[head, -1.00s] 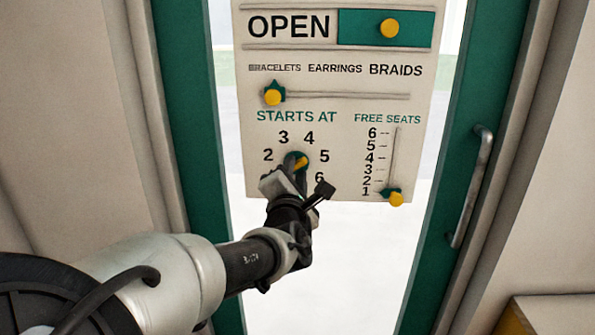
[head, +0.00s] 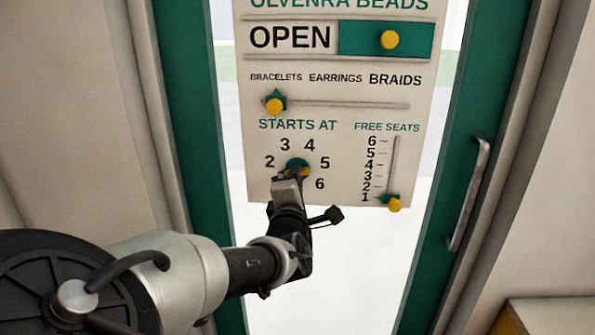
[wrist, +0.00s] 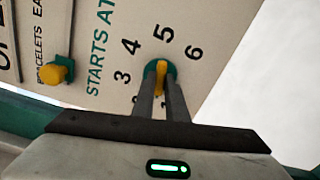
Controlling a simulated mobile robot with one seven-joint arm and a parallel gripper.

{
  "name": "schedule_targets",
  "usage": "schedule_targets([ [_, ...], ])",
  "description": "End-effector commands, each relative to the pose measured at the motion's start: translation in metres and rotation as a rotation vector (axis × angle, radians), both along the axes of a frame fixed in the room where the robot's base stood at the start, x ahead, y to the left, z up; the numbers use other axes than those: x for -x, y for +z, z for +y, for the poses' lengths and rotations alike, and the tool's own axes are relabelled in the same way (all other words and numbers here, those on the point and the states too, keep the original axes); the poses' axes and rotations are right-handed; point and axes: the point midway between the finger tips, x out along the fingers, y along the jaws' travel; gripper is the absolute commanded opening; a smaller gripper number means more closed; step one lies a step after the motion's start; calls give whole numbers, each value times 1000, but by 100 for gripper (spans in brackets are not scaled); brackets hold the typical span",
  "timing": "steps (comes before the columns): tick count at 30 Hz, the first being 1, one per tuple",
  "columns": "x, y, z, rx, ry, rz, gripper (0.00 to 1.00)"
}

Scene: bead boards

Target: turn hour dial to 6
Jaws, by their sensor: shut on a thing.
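The hour dial (head: 297,163) is a round green knob with a yellow grip bar, under STARTS AT on the white board (head: 345,117). The numbers 2, 3, 4, 5 and 6 stand around it. My gripper (head: 295,176) is shut on the dial's yellow bar. In the wrist view, my gripper's two fingers (wrist: 162,92) stand on either side of the yellow bar (wrist: 161,75). The bar lies roughly sideways on the board and seems to point near 5. The 6 (head: 320,184) is to the lower right of the dial. My gripper covers part of the dial's lower side.
Above the dial are a bracelets slider with a yellow knob (head: 275,104) and an OPEN slider (head: 389,39). The free seats slider knob (head: 394,203) sits at 1, lower right. A door handle (head: 467,194) is further right.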

Motion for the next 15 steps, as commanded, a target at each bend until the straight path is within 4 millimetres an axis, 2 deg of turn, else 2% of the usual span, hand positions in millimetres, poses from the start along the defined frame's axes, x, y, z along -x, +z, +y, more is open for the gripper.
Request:
schedule_targets([
  [15,-1,2,0,-496,0,-18,0],
])
